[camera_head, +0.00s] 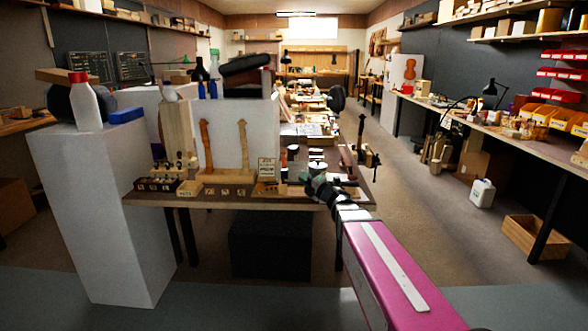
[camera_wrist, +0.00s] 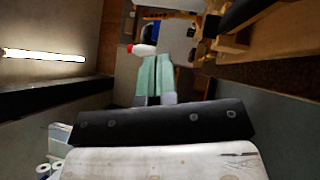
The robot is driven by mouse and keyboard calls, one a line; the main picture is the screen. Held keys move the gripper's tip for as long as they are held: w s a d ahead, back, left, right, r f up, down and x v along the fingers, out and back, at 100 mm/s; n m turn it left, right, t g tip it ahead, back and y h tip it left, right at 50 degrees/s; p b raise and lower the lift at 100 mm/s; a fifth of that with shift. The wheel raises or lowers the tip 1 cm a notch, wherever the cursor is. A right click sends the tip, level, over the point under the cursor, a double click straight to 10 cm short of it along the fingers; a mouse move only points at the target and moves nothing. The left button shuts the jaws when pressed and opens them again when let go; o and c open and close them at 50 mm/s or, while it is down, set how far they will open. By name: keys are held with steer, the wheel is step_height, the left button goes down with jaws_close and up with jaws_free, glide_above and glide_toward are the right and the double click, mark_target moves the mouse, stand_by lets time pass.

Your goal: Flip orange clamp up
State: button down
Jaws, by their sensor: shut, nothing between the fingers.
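I cannot make out a clearly orange clamp in either view. A dark upright clamp (camera_head: 361,135) stands at the right end of the workbench (camera_head: 215,193), with a smaller dark clamp-like piece (camera_head: 375,160) beside it. My arm reaches from the lower right to the bench's front right edge in the head view, and its end covers part of the bench there. In the wrist view my gripper (camera_wrist: 156,62) shows its two pale green fingers side by side, shut and empty. No clamp is seen touching them.
A white pedestal (camera_head: 95,215) stands left of the bench, carrying a white bottle with a red cap (camera_head: 84,105) and a blue box (camera_head: 127,115). Violin necks (camera_head: 206,145) and small blocks crowd the bench top.

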mark_target(285, 152)
steer(key=x, duration=1)
steer(key=shift+w, duration=0.25)
steer(key=shift+w+d+r, duration=0.1)
steer(key=shift+w+r, duration=0.1)
steer(key=shift+w, duration=0.3)
steer(key=shift+w+d+r, duration=0.1)
steer(key=shift+w+r, duration=0.1)
steer(key=shift+w, duration=0.35)
steer(key=shift+w+r, duration=0.15)
steer(key=shift+w, duration=0.3)
steer(key=shift+w+r, duration=0.9)
steer(key=shift+w, duration=0.25)
steer(key=shift+w+d+r, duration=0.1)
steer(key=shift+w+r, duration=0.15)
steer(key=shift+w, duration=0.45)
